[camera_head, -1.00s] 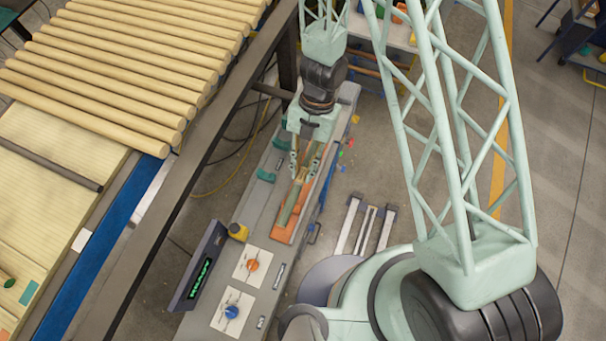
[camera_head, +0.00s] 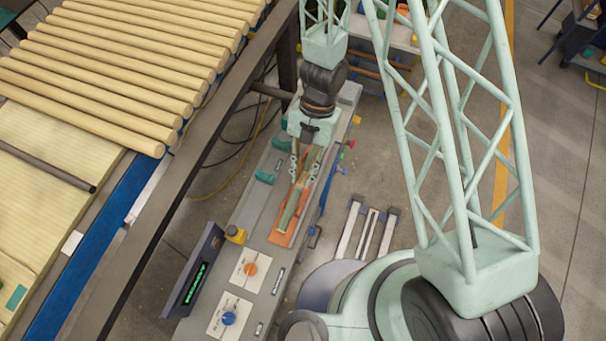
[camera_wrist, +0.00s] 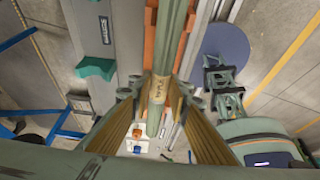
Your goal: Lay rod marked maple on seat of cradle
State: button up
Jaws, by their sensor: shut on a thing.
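My gripper (camera_wrist: 158,101) is shut on a greenish rod (camera_wrist: 175,28), seen in the wrist view with a tan label band that appears to read maple. In the head view my gripper (camera_head: 305,165) points down over the bench, and the rod (camera_head: 291,210) lines up with an orange tray (camera_head: 279,239). I cannot tell whether the rod touches the tray. Two teal blocks, possibly the cradle, stand left of the tray; the nearer one (camera_head: 264,177) also shows in the wrist view (camera_wrist: 97,68). Their seats are not clear.
An orange dial (camera_head: 250,269), a blue dial (camera_head: 229,318) and a dark display (camera_head: 194,268) are at the bench's near end. A dark beam and a conveyor of pale wooden rollers (camera_head: 110,80) lie to the left. Grey floor is to the right.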

jog(key=shift+f, duration=0.6)
jog(key=o, duration=0.9)
jog(key=shift+r, duration=0.2)
jog(key=shift+w+r, duration=0.15)
jog(key=shift+r, duration=0.7)
jog(key=shift+p+v, duration=1.7)
jog(key=shift+v, duration=3.85)
